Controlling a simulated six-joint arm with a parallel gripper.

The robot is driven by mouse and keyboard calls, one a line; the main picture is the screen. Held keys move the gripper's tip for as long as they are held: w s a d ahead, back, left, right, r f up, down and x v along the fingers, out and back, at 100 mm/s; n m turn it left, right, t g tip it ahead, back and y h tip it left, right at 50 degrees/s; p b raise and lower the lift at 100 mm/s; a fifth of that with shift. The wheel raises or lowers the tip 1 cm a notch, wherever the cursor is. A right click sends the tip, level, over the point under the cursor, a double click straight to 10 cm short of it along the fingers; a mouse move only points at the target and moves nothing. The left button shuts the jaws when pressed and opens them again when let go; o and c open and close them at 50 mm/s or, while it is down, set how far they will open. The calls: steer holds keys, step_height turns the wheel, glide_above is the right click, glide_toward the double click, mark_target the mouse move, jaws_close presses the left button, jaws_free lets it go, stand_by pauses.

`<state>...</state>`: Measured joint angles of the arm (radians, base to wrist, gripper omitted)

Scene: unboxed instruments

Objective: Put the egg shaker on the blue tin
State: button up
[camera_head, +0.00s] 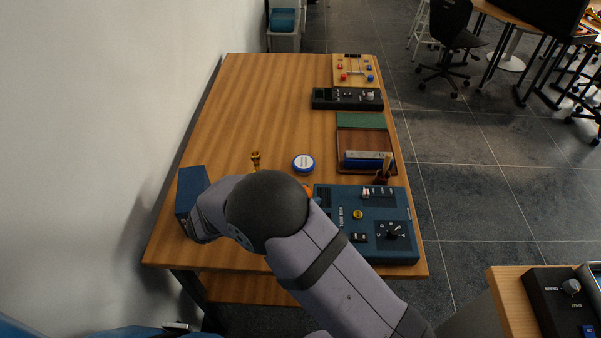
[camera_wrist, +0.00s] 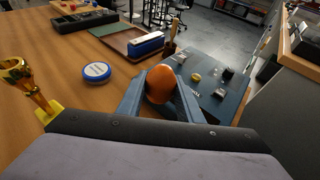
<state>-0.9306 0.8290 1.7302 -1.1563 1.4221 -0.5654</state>
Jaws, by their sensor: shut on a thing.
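The egg shaker (camera_wrist: 160,84) is orange and sits between the two fingers of my gripper (camera_wrist: 160,98) in the wrist view, which is shut on it. The blue tin (camera_head: 303,163) is a low round tin with a white top and blue rim, lying on the wooden table just beyond the egg. In the wrist view the blue tin (camera_wrist: 97,72) is ahead and left of the egg, apart from it, with its top bare.
A blue control panel (camera_head: 333,228) lies to the right. A brown tray (camera_head: 350,135) holds a blue-and-grey block. A dark blue box (camera_head: 190,189) stands at the left edge. The table's far left is clear.

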steer(key=w+d+m+b, duration=0.1)
steer(key=w+d+b, duration=0.1)
steer(key=d, duration=0.1)
steer(key=w+d+g+h+b, duration=0.1)
steer(key=w+d+b, duration=0.1)
steer(key=d, duration=0.2)
steer(key=w+d+m+g+b, duration=0.1)
steer(key=w+d+b, duration=0.1)
steer(key=d, duration=0.1)
steer(key=shift+d+r+m+h, duration=0.25)
steer(key=shift+m+h, duration=0.05)
steer(key=w+d+r+b, duration=0.2)
steer(key=w+d, duration=0.1)
steer(key=w, duration=0.1)
steer(key=r+n+t+y, duration=0.2)
steer(key=n+t+y, duration=0.5)
steer(key=n+y, duration=0.35)
glide_above(304, 162)
steer(key=shift+n, duration=0.35)
steer(key=shift+f+b, duration=0.4)
steer(key=shift+f, duration=4.7)
steer(key=shift+f+b, duration=0.25)
steer(key=shift+b, duration=0.05)
steer(key=o, duration=1)
steer(key=shift+r, duration=0.1)
steer(key=shift+r+p, duration=0.15)
steer(key=shift+p, duration=0.15)
